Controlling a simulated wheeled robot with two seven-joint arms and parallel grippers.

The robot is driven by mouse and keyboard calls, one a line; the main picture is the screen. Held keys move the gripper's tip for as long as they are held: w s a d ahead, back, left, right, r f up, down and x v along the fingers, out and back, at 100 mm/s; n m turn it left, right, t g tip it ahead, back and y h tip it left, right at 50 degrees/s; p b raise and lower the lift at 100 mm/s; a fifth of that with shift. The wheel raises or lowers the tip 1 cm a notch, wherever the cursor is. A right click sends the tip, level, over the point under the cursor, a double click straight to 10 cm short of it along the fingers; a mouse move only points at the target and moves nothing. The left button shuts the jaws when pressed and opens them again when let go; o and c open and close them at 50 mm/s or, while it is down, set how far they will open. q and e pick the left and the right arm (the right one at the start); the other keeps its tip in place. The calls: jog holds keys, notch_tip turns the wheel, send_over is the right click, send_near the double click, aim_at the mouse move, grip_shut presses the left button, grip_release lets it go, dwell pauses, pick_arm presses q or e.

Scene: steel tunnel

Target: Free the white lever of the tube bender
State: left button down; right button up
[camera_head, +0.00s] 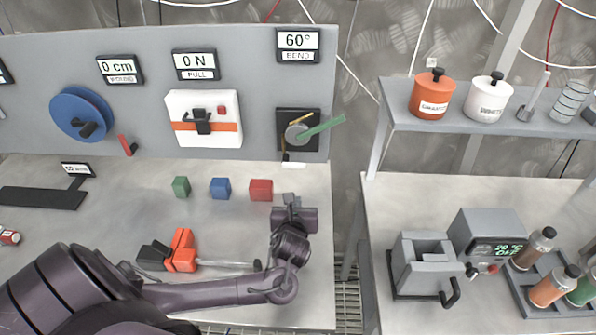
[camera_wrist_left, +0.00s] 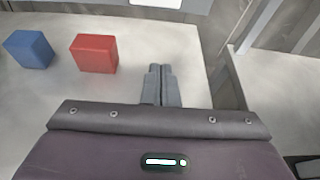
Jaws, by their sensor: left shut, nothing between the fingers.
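The tube bender (camera_head: 298,131) is a dark square plate with a grey round former on the upright panel, under a display reading 60° BEND. A green tube points up to the right from it, and a small yellow piece lies near the former. A white bar (camera_head: 293,165), apparently the lever's grip, shows just below the plate; a white piece (camera_wrist_left: 157,3) is cut off at the top of the wrist view. My left gripper (camera_head: 291,198) is below the bar, apart from it. Its fingers (camera_wrist_left: 160,68) are together and empty. My right gripper is out of view.
Green (camera_head: 181,187), blue (camera_head: 220,188) and red (camera_head: 261,190) blocks stand left of my gripper. An orange and black tool (camera_head: 180,251) with a rod lies behind my forearm. The bench ends just right of my gripper, with a gap before the right-hand bench (camera_head: 375,215).

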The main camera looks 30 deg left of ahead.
pick_arm(q)
jog(key=shift+s+r, duration=0.1)
jog(key=shift+r, duration=0.1)
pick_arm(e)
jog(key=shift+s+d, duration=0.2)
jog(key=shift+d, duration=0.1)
